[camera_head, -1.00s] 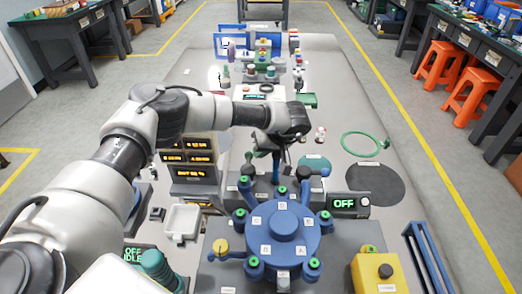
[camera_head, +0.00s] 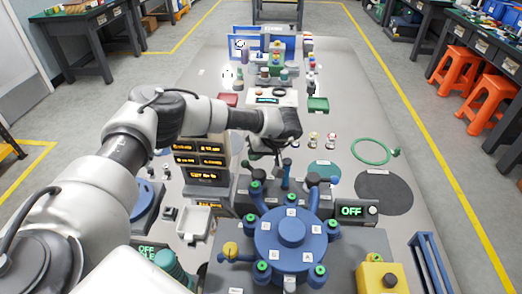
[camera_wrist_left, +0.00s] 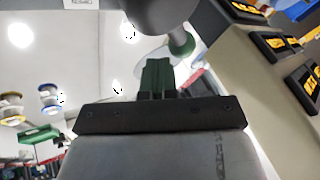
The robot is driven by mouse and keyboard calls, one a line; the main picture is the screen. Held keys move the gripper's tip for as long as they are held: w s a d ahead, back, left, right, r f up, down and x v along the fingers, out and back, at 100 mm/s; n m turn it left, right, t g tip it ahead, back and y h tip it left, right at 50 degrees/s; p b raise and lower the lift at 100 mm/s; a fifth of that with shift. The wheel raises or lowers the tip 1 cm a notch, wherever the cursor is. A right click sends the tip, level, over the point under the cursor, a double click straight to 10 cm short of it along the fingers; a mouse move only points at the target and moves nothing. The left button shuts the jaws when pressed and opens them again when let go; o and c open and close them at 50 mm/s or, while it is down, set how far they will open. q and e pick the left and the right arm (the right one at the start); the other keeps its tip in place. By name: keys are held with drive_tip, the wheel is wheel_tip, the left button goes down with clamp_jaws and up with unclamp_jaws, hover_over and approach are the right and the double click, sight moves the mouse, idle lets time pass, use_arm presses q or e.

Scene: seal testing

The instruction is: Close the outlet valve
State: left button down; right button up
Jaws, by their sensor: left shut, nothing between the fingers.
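A blue round manifold (camera_head: 292,238) with several green-ringed ports and lettered labels stands at the front centre. A dark lever with a blue tip (camera_head: 334,180) sticks out at its back right, and an upright blue handle (camera_head: 286,172) stands behind it. No readable label marks the outlet valve, so I cannot tell which part it is. My left gripper (camera_head: 268,157) is above and behind the manifold, close to the upright handle; contact is unclear. In the left wrist view its dark green fingers (camera_wrist_left: 155,78) are together and empty. My right gripper is not in view.
A display reading OFF (camera_head: 351,211) stands right of the manifold. A yellow box with a black button (camera_head: 381,278) is at the front right. Stacked orange-lit readouts (camera_head: 202,160) and a white tray (camera_head: 192,222) are at left. A green hose ring (camera_head: 371,151) lies on the right.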

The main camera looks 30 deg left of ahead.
use_arm(q)
drive_tip(key=shift+s+a+n+g+p, duration=0.2)
drive_tip(key=shift+s+a+n+p, duration=0.25)
drive_tip(key=shift+s+p, duration=0.25)
drive_tip(key=shift+s+a+n+g+p, duration=0.2)
drive_tip(key=shift+s+a+n+p, duration=0.15)
drive_tip(key=shift+s+a+p, duration=0.3)
drive_tip(key=shift+s+d, duration=0.1)
drive_tip(key=shift+s, duration=0.15)
drive_tip(key=b+v, duration=0.1)
drive_tip(key=v, duration=0.9)
drive_tip(key=shift+d+r, duration=0.15)
drive_tip(key=shift+r, duration=0.2)
drive_tip(key=shift+w, duration=0.1)
